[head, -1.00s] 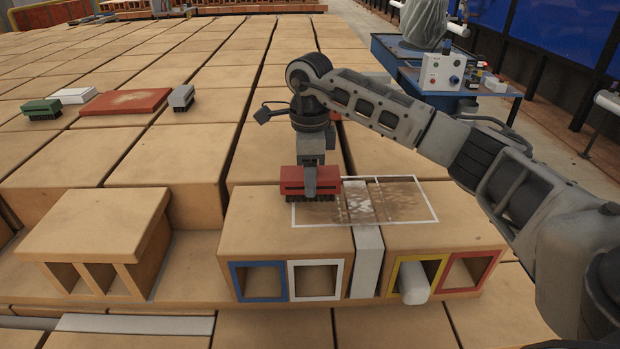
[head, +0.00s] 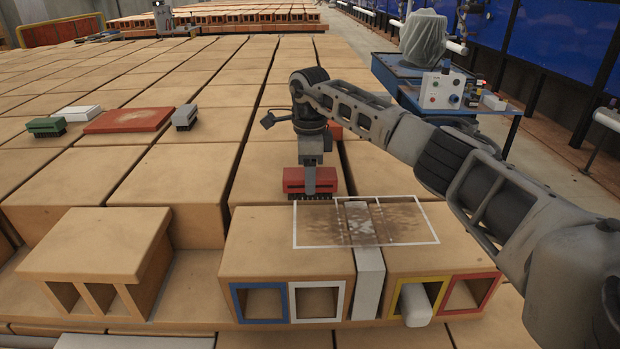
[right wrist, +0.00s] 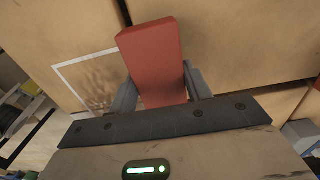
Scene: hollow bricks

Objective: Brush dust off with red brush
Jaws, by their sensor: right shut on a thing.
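My right gripper (head: 320,184) is shut on the red brush (head: 293,180), whose dark bristles point down. The brush is at the back edge of the white-outlined rectangle (head: 428,242) on top of the hollow bricks. I cannot tell whether the bristles touch the surface. In the right wrist view the red brush (right wrist: 152,55) sits between the fingers, with the outline and dust to its left. My left gripper is not in view.
A green brush (head: 46,126), a white block (head: 79,113), a dusty red plate (head: 128,120) and a grey brush (head: 185,117) lie at left. A white strip (head: 369,275) fills the gap between the front bricks. A white bar (head: 414,302) sticks out of the yellow-framed hole (head: 437,287).

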